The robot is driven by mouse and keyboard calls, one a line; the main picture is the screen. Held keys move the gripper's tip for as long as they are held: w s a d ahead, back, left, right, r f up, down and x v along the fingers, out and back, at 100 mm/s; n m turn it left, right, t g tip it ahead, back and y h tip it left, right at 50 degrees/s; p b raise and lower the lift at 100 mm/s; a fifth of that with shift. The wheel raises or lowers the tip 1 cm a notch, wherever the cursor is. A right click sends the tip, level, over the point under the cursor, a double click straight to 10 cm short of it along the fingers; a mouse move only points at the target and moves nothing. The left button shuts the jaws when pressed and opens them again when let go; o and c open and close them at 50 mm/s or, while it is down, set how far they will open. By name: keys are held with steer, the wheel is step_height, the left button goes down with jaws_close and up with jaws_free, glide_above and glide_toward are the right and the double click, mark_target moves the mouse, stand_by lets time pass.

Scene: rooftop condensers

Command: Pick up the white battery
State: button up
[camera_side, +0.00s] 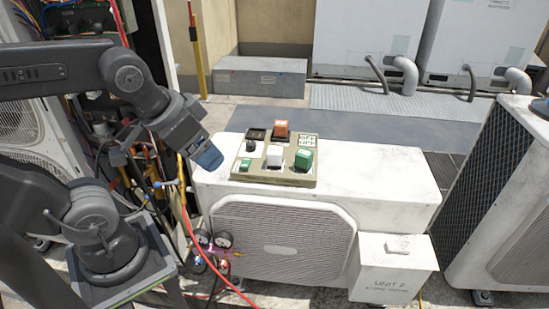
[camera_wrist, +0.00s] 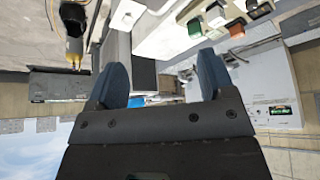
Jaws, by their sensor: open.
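The white battery (camera_side: 275,154) is a small white block in the front middle of a tan tray (camera_side: 232,174) on the white condenser unit. In the wrist view, a white block (camera_wrist: 214,16) that looks like it sits near the top edge, between green and orange blocks. My gripper (camera_side: 209,160) has blue fingers and hangs to the left of the tray, at the condenser's left end, apart from the battery. In the wrist view my gripper (camera_wrist: 163,77) has its two fingers spread, with nothing between them.
The tray also holds an orange block (camera_side: 281,128), a green block (camera_side: 303,158), a smaller green piece (camera_side: 245,164) and dark items. Red and yellow hoses and gauges (camera_side: 213,241) hang left of the condenser (camera_side: 375,175). The condenser's top right is clear.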

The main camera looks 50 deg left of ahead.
steer(key=n+g+y, duration=0.1)
steer(key=n+g, duration=0.4)
steer(key=n, duration=0.4)
glide_above(275, 150)
steer(key=s+d, duration=0.1)
steer(key=s, duration=0.1)
step_height(275, 150, down, 12)
steer(key=f, duration=0.5)
steer(key=w+f, duration=0.1)
steer(key=f, duration=0.2)
steer(key=shift+a, duration=0.3)
steer(key=shift+w+a+f, duration=0.1)
steer(key=shift+w+f, duration=0.1)
steer(key=shift+f, duration=0.7)
steer(key=shift+w+a+f, duration=0.15)
steer(key=shift+w+f, duration=0.05)
steer(key=shift+f, duration=0.65)
steer(key=shift+w+a+f, duration=0.1)
steer(key=shift+w+f, duration=0.1)
steer(key=shift+f, duration=0.7)
steer(key=c, duration=1.1)
